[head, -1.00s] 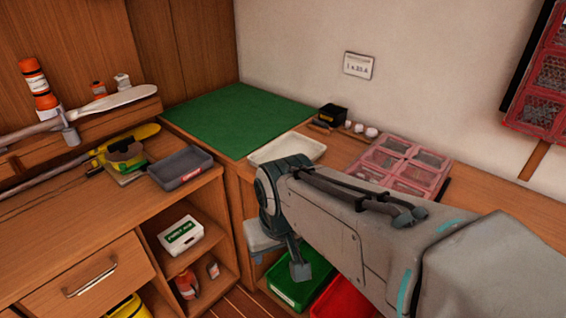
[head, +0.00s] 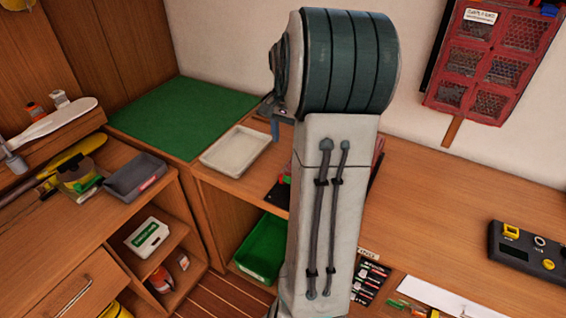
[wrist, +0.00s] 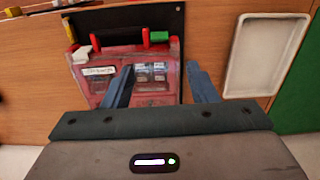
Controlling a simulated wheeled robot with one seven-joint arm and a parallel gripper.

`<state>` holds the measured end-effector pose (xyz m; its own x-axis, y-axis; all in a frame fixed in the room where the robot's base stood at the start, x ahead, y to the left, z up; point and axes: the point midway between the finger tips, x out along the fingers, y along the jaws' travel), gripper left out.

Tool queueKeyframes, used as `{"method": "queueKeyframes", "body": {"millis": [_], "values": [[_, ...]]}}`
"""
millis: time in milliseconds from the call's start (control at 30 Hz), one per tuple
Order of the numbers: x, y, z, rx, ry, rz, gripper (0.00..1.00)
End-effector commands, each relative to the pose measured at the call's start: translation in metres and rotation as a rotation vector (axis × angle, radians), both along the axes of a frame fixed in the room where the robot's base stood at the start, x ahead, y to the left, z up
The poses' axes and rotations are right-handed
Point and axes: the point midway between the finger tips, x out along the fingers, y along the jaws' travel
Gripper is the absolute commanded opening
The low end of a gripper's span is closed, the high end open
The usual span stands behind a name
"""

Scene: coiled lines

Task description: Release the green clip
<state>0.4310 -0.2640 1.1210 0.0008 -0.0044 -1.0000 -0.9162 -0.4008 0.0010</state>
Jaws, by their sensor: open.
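In the wrist view, a small green piece that looks like the green clip (wrist: 159,37) sits at the far edge of a red compartment case (wrist: 105,92) on a black board (wrist: 120,22). A thin red piece stands beside it. My gripper (wrist: 161,82) is open, with its two blue-grey fingers apart over the case and nothing visible between them. The clip lies beyond the fingertips, apart from both. In the head view my arm hides most of the gripper and the case, and I cannot make out this clip there.
A white tray (head: 207,161) lies on the bench beside the green mat (head: 180,115). A green bin (head: 262,250) is on the shelf below. A red wall rack (head: 490,60) hangs at right. A dark device (head: 525,252) sits on the bench at right, with clear wood behind it.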

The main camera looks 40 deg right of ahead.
Motion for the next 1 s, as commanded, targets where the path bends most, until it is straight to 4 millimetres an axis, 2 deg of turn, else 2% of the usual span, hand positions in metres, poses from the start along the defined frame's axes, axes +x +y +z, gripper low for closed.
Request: {"method": "queueKeyframes", "body": {"millis": [133,267,700,833,1000], "values": [[0.000,-0.007,-0.007,0.007,0.003,-0.024,0.53],[-0.001,-0.006,-0.026,0.010,0.005,-0.023,0.53],[-0.001,-0.005,-0.114,0.009,0.004,-0.021,0.53],[0.000,-0.006,-0.129,0.006,0.003,-0.021,0.53],[0.000,-0.006,-0.137,0.005,0.001,-0.020,0.53]]}}
